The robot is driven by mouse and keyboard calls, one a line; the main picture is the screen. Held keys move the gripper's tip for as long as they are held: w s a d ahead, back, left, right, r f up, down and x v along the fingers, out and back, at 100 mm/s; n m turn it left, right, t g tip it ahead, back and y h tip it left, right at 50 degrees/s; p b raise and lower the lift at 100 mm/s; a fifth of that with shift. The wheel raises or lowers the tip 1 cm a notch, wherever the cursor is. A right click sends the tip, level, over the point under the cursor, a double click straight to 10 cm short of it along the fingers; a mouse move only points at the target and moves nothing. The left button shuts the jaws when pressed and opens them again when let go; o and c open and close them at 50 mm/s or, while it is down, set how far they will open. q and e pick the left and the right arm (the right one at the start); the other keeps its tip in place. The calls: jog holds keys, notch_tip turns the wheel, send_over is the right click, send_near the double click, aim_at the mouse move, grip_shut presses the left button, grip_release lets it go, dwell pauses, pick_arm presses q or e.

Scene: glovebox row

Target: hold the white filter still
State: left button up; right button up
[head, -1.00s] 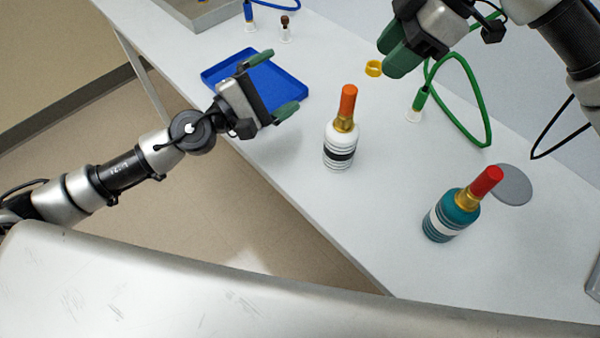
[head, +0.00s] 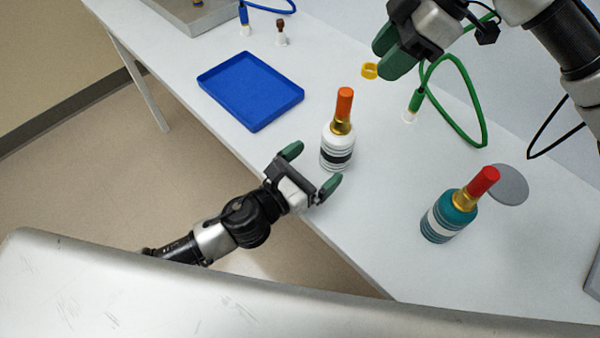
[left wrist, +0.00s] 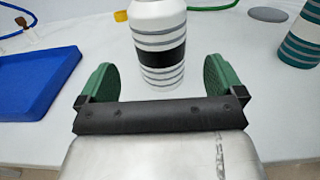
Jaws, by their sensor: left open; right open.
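The white filter (head: 337,150) stands upright on the bench, with a black band, grey rings, a gold collar and an orange top. My left gripper (head: 317,166) is open in front of it, its green fingertips pointing toward its body. In the left wrist view the filter (left wrist: 160,45) stands just beyond and between the two open fingers (left wrist: 160,82), with nothing gripped; its top is cut off. My right gripper (head: 392,50) is open and empty above the back of the bench, near a yellow ring (head: 370,71).
A teal filter with a red top (head: 450,215) stands to the right, near a grey disc (head: 508,185). A blue tray (head: 240,75) lies at the left. A green hose (head: 470,110) loops behind. The bench's front edge runs below my left gripper.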

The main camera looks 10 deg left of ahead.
aim_at(336, 147)
pick_arm(q)
jog(key=x, duration=0.6)
jog(key=shift+w+d, duration=0.25)
jog(key=c, duration=1.1)
jog(key=shift+c, duration=0.2)
